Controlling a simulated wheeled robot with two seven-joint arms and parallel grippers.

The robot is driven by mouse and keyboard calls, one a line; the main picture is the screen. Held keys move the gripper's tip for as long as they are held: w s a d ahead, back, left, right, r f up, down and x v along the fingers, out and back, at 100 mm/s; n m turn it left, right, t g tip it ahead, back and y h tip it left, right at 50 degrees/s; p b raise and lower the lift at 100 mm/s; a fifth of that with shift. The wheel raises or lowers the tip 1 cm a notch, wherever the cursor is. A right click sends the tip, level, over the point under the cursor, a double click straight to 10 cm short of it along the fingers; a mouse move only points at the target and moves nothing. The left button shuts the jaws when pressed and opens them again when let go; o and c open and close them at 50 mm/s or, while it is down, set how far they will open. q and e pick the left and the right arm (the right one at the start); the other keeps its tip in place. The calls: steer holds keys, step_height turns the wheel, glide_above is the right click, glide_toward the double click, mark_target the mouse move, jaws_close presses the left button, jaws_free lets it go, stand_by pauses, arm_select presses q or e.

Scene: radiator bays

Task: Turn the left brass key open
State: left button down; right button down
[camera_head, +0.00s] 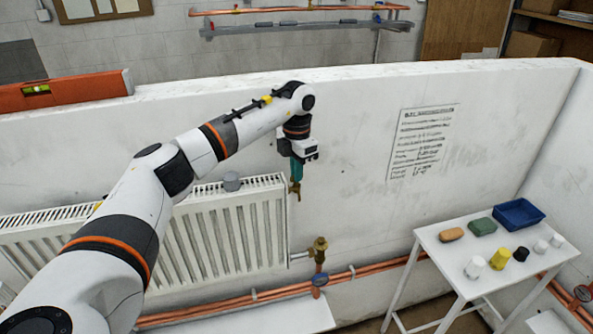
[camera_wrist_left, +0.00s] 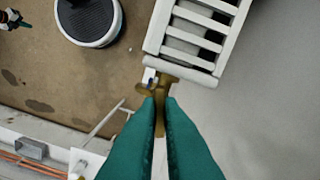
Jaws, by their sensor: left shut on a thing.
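My left gripper (camera_head: 296,180) points down at the upper right end of the white radiator (camera_head: 240,225). Its teal fingers are shut on a small brass key (camera_head: 296,190). In the left wrist view the fingers (camera_wrist_left: 163,100) close on the brass key (camera_wrist_left: 153,88), right beside the radiator's end (camera_wrist_left: 190,65). The fingers hide part of the key, and how far it is turned cannot be told. A small teal and dark shape at the upper left of the wrist view looks like my right gripper (camera_wrist_left: 14,20); its jaws are too small to read.
A brass valve (camera_head: 320,246) sits at the radiator's lower right, above copper pipes (camera_head: 360,271). A white table (camera_head: 445,262) with a blue tray (camera_head: 519,213) and several small items stands at right. A printed notice (camera_head: 421,143) is on the white wall.

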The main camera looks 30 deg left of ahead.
arm_select(q)
steer(key=n, duration=0.5)
steer(key=shift+n, duration=2.6)
steer(key=shift+r, duration=0.1)
steer(key=c, duration=1.6)
jaws_free()
